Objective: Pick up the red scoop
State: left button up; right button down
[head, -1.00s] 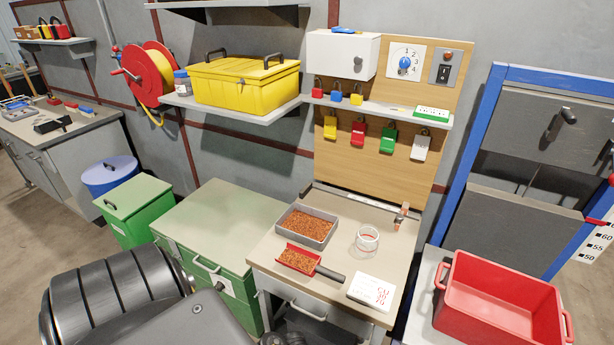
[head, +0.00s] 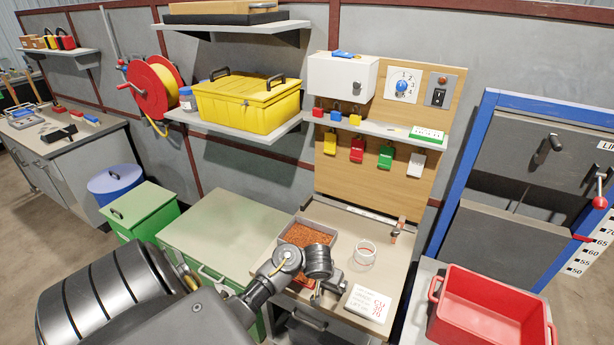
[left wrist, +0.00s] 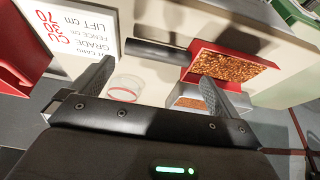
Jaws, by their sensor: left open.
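The red scoop (left wrist: 230,66), full of copper-coloured granules, lies on the bench in the left wrist view, its dark handle (left wrist: 160,53) pointing left. My left gripper (left wrist: 155,70) is open, one finger on each side of the picture, with the handle showing between and beyond the fingertips. No contact with the handle is visible. In the head view my left gripper (head: 328,284) is over the front of the bench, and my arm hides most or all of the scoop. My right gripper is not in view.
A grey tray of granules (head: 308,238) sits behind my arm. A clear round container (head: 365,252) and a white printed card (head: 368,303) are close by on the bench. A red bin (head: 490,310) stands at right. A yellow toolbox (head: 247,103) sits on a shelf above left.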

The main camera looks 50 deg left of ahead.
aim_at(312, 281)
pick_arm(q)
jog(key=shift+b+x, duration=0.9)
jog(key=shift+x, duration=1.9)
jog(key=shift+w+f, duration=0.15)
jog(key=shift+f, duration=0.3)
jog(key=shift+r, duration=0.1)
jog(key=shift+d, duration=0.1)
jog(key=shift+c, duration=0.8)
jog(key=c, duration=0.7)
jog(key=shift+c, duration=0.7)
jog(key=shift+r, duration=0.1)
